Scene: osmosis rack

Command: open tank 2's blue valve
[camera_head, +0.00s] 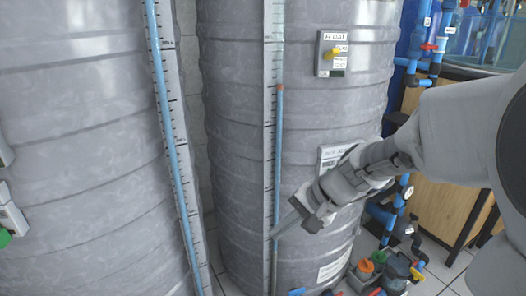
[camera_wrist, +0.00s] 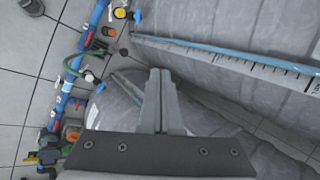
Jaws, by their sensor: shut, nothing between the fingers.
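Two tall grey ribbed tanks stand side by side, a left one (camera_head: 80,130) and a middle one (camera_head: 230,110); I read no tank number on either. A small blue piece (camera_head: 297,292) shows at the bottom edge, at the foot of the middle tank; it may be a valve handle, mostly cut off. My gripper (camera_head: 278,234) is shut and empty in front of the middle tank's scale strip, pointing down and left. In the wrist view its closed fingers (camera_wrist: 160,72) point up. A small blue part (camera_wrist: 137,16) beside a yellow round fitting (camera_wrist: 120,13) shows beyond them, apart from the fingers.
A plate marked FLOAT with a yellow knob (camera_head: 333,53) is on the middle tank. An orange-capped fitting (camera_head: 365,266) and other fittings sit on the floor at lower right. A wooden cabinet (camera_head: 440,150) stands at right.

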